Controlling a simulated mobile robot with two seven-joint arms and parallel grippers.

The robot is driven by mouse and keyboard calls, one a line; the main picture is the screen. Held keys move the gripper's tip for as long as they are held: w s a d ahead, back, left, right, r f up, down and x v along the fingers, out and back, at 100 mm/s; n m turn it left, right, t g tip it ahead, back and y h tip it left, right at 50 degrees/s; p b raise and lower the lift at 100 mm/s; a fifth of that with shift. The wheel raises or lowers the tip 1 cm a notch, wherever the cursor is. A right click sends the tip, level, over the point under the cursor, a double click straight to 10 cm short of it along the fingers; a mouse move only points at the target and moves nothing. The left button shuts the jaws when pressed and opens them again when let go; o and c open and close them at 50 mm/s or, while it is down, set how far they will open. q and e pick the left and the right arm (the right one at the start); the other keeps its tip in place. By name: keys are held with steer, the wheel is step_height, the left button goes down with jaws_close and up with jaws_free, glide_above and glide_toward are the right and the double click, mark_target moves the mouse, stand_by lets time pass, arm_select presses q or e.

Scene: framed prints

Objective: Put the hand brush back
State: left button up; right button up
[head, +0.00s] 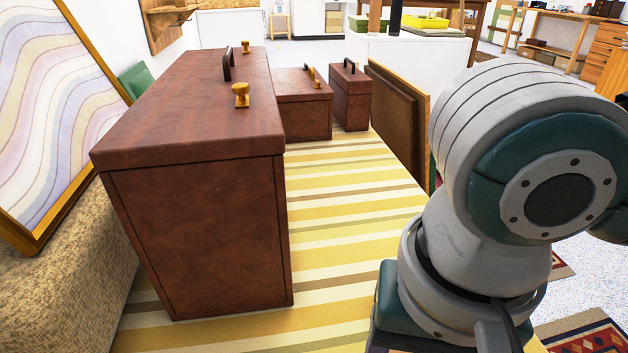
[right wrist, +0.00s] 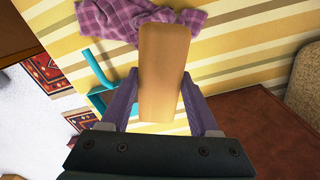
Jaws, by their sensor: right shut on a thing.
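In the right wrist view my right gripper (right wrist: 160,88) is shut on a tan, wood-coloured block with rounded corners, likely the hand brush (right wrist: 164,50). The block sticks out beyond the purple fingers, above a yellow striped surface; no bristles show. My right arm fills the right of the head view, and its gripper is hidden there. My left gripper is in neither view.
A large reddish-brown chest (head: 195,200) stands on the striped cloth (head: 345,230), with smaller boxes (head: 302,115) behind. Framed panels (head: 395,125) lean at right, a framed print (head: 50,110) at left. The wrist view shows a purple checked cloth (right wrist: 105,20) and teal bent object (right wrist: 97,70).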

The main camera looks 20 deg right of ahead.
step_height(320, 180, down, 18)
steer(key=b, duration=1)
steer(key=shift+d+r, duration=0.1)
steer(key=shift+d, duration=0.05)
steer(key=shift+r, duration=0.15)
steer(key=shift+f, duration=0.6)
steer(key=o, duration=1.5)
steer(key=shift+c, duration=0.2)
